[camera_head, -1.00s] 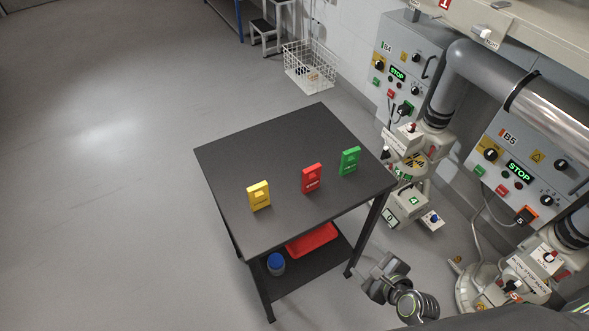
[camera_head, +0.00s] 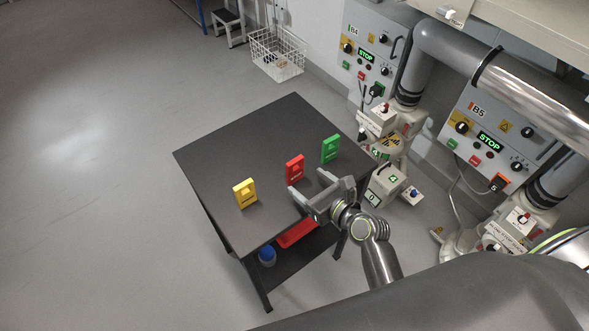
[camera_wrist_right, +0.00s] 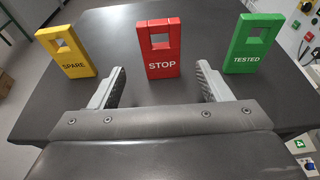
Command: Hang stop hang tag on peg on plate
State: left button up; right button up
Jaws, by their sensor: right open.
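The red STOP hang tag (camera_head: 294,169) stands upright on the dark table between two other tags. In the right wrist view the STOP tag (camera_wrist_right: 161,50) faces me, with a square hole near its top. My right gripper (camera_head: 312,191) is open and empty at the table's near right edge. In the right wrist view its fingers (camera_wrist_right: 160,88) are spread, with the STOP tag ahead between them and apart from them. A control panel marked B4 (camera_head: 372,50) and one marked B5 (camera_head: 500,130) are on the wall. I cannot make out which peg is meant. My left gripper is not in view.
A yellow SPARE tag (camera_head: 245,194) stands left of the red one and a green TESTED tag (camera_head: 330,149) stands right of it. The table (camera_head: 230,145) has bare room behind them. A red tray (camera_head: 296,233) and blue-topped container (camera_head: 267,256) sit on its lower shelf.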

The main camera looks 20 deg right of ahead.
aim_at(297, 174)
jog(key=shift+f+x, duration=0.2)
jog(key=shift+x, duration=1.65)
jog(key=shift+f+x, duration=0.15)
jog(key=shift+x, duration=1.65)
jog(key=shift+s+d, duration=0.1)
jog(key=shift+d, duration=0.05)
jog(key=shift+c, duration=0.4)
jog(key=c, duration=1)
